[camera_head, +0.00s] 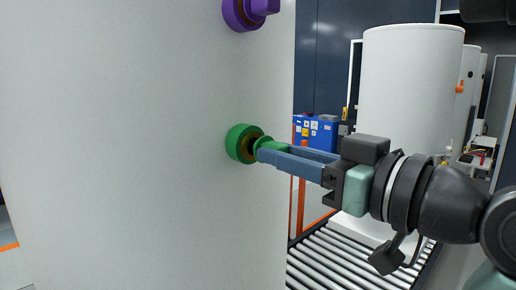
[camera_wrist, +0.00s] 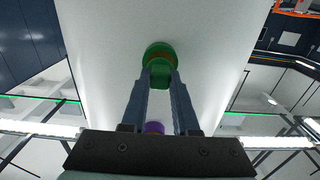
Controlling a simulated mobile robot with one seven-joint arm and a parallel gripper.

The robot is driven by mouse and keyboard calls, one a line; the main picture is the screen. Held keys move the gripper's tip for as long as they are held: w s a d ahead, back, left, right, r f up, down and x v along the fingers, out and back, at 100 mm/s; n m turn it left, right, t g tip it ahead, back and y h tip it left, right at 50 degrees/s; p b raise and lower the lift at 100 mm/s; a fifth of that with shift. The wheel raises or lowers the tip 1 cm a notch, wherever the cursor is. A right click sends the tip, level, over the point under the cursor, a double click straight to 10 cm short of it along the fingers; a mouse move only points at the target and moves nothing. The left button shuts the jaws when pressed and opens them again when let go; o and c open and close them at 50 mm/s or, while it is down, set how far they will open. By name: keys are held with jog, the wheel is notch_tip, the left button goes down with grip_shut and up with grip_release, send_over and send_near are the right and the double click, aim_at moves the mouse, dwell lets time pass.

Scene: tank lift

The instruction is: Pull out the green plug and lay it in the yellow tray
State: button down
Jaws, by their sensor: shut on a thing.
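The green plug (camera_head: 274,147) is at a green collar (camera_head: 238,143) on the side of a large white tank (camera_head: 130,150). A brownish ring shows between the collar and the plug. I cannot tell how deep the plug sits. My gripper (camera_head: 264,153) reaches in from the right, its blue-grey fingers shut on the plug. In the wrist view the plug (camera_wrist: 160,76) is between the two fingertips, in line with the green collar (camera_wrist: 157,48). The yellow tray is not in view.
A purple fitting (camera_head: 243,14) sits on the tank above the green one. A roller conveyor (camera_head: 345,258) runs low behind my arm. Another white tank (camera_head: 410,85) and a blue box (camera_head: 316,133) stand farther back.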

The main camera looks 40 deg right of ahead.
jog(key=s, duration=0.3)
jog(key=shift+s+d, duration=0.1)
jog(key=shift+s, duration=0.05)
dwell(0.7)
